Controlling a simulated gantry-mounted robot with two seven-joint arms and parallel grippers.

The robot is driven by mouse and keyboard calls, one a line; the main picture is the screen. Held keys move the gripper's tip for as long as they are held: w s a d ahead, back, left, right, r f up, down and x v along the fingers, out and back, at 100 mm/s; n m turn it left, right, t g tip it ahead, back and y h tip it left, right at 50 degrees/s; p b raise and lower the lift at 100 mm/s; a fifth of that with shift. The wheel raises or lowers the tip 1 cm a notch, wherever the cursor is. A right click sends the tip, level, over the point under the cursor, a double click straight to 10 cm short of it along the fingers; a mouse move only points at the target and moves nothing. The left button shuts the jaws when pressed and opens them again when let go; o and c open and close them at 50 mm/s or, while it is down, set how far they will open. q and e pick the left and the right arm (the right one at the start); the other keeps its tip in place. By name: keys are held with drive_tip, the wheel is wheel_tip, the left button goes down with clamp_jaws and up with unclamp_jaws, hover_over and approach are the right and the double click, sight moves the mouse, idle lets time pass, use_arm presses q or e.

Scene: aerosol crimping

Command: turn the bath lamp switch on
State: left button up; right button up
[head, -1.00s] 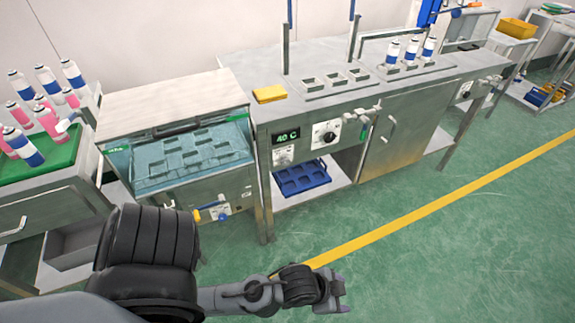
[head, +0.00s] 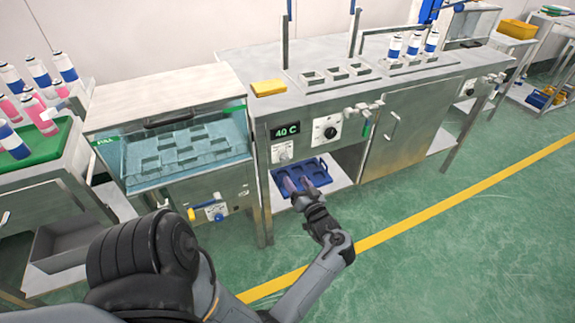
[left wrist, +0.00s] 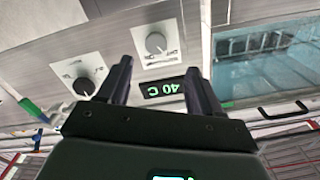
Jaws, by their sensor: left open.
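The front panel of the steel bench carries a small knob on a white plate (head: 283,151) below the green 40 C display (head: 286,131). A larger black dial (head: 330,132) is to its right. Both show upside down in the left wrist view, the small knob (left wrist: 155,43) and the larger dial (left wrist: 83,86). I cannot read which is the bath lamp switch. My left gripper (head: 297,184) is open and empty, below the panel in the head view. Its fingers (left wrist: 157,72) straddle the display in the left wrist view, with no visible contact. My right gripper is not in view.
The glass-topped water bath (head: 190,150) stands left of the panel, with a yellow-and-blue valve (head: 208,210) on its front. A blue tray (head: 312,176) lies on the shelf below the panel. A tap with a green handle (head: 366,128) sticks out right of the dial.

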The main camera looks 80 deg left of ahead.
sight(286, 159)
use_arm(q)
drive_tip(key=a+b, duration=0.1)
drive_tip(key=a, duration=0.2)
drive_tip(key=a+b, duration=0.1)
drive_tip(key=a, duration=0.2)
drive_tip(key=a+b, duration=0.2)
drive_tip(key=a, duration=0.1)
drive_tip(key=shift+s+a+r, duration=0.2)
drive_tip(key=shift+s+r, duration=0.1)
drive_tip(key=shift+s, duration=0.1)
drive_tip(key=shift+s+a, duration=0.15)
drive_tip(key=shift+a, duration=0.5)
drive_tip(key=shift+r, duration=0.1)
